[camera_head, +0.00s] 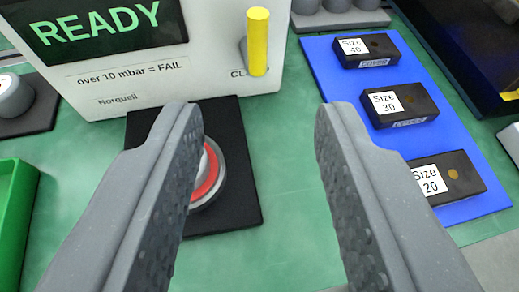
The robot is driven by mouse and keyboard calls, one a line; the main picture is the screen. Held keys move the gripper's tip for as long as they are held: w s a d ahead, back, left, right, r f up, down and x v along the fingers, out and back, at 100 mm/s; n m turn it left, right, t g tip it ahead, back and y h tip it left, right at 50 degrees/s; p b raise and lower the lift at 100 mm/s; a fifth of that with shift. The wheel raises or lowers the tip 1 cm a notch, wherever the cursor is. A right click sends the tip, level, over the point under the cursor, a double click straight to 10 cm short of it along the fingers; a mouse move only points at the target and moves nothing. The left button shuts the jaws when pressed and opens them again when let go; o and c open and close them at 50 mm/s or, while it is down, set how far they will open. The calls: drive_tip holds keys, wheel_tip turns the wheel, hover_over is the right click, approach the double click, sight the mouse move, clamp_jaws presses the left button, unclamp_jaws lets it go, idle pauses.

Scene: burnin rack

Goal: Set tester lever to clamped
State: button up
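The tester (110,82) is a white box at the upper left with a dark screen reading "READY" in green. Its lever (257,42) is a yellow upright bar at the box's right side, on a grey mount. A label starting "CL" shows beside the lever's lower end, partly hidden by it. My gripper (258,115) is open and empty, its two grey fingers wide apart. The lever stands beyond the fingertips, roughly in line with the gap and apart from both fingers.
A black pad (235,205) with a round red-and-grey part (212,178) lies partly behind the left finger. A blue mat (330,85) at right holds black blocks labelled Size 40, 30 and 20. A green bin (18,215) is at left.

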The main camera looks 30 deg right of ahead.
drive_tip(key=shift+v, duration=0.9)
